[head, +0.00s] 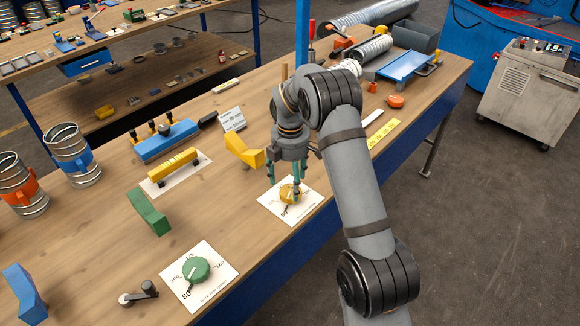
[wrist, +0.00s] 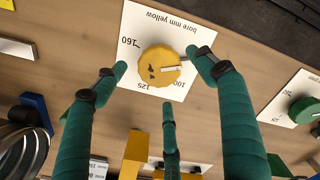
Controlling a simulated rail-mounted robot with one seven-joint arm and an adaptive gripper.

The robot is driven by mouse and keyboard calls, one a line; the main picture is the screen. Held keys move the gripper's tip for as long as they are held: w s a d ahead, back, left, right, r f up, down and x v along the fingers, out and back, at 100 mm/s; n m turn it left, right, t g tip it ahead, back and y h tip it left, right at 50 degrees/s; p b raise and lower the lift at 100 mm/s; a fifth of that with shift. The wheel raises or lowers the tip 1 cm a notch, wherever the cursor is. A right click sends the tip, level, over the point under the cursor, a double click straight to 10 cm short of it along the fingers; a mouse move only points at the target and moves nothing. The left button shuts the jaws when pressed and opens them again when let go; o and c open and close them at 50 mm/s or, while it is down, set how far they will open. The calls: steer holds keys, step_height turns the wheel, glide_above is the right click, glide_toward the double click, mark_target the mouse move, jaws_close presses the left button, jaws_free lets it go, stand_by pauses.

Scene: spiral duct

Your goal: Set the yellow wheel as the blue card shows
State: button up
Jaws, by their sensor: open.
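The yellow wheel (head: 289,194) sits on a white dial sheet (head: 268,212) at the bench's front edge. In the wrist view the yellow wheel (wrist: 154,62) carries a white pointer line aimed right; 160 is at left, 125 below, 100 at lower right. A finger covers part of the right side of the dial. My three-fingered gripper (head: 284,188) is open above the wheel, its fingers (wrist: 162,72) spread around it with visible gaps. A small white card with print (head: 233,120) stands behind; its text is too small to read, and I make out no blue-coloured card.
A green wheel (head: 196,268) on its own sheet lies front left. A blue manifold (head: 167,141) and a yellow level-like bar (head: 174,170) lie further back. Bare wood lies between them.

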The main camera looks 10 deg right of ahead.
mark_target(290, 191)
step_height(290, 191, up, 8)
steer(key=shift+r, duration=0.2)
stand_by(0.4)
step_height(290, 191, down, 12)
steer(key=shift+f, duration=0.1)
stand_by(0.5)
